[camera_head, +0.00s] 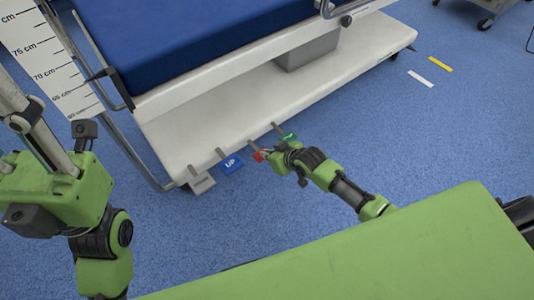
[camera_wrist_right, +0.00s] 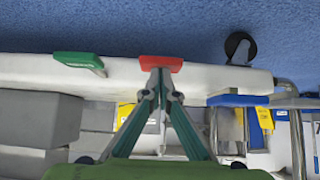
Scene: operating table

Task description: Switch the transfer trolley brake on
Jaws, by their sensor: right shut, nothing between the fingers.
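The transfer trolley (camera_head: 195,120) has a row of foot pedals along its white base: a grey pedal (camera_head: 201,184), a blue pedal marked UP (camera_head: 231,164), a red pedal (camera_head: 258,156) and a green pedal (camera_head: 288,137). My right gripper (camera_head: 267,154) is shut and empty, close by the red pedal. In the right wrist view the fingertips (camera_wrist_right: 161,78) meet right at the red pedal (camera_wrist_right: 161,63); I cannot tell whether they touch. There the green pedal (camera_wrist_right: 79,62) is to the left and the blue pedal (camera_wrist_right: 238,100) to the right. My left gripper is not visible.
The blue mattress (camera_head: 190,40) lies above the base. A metal side frame (camera_head: 140,165) and a measuring scale (camera_head: 50,62) stand at left. A caster (camera_wrist_right: 240,46) shows in the wrist view.

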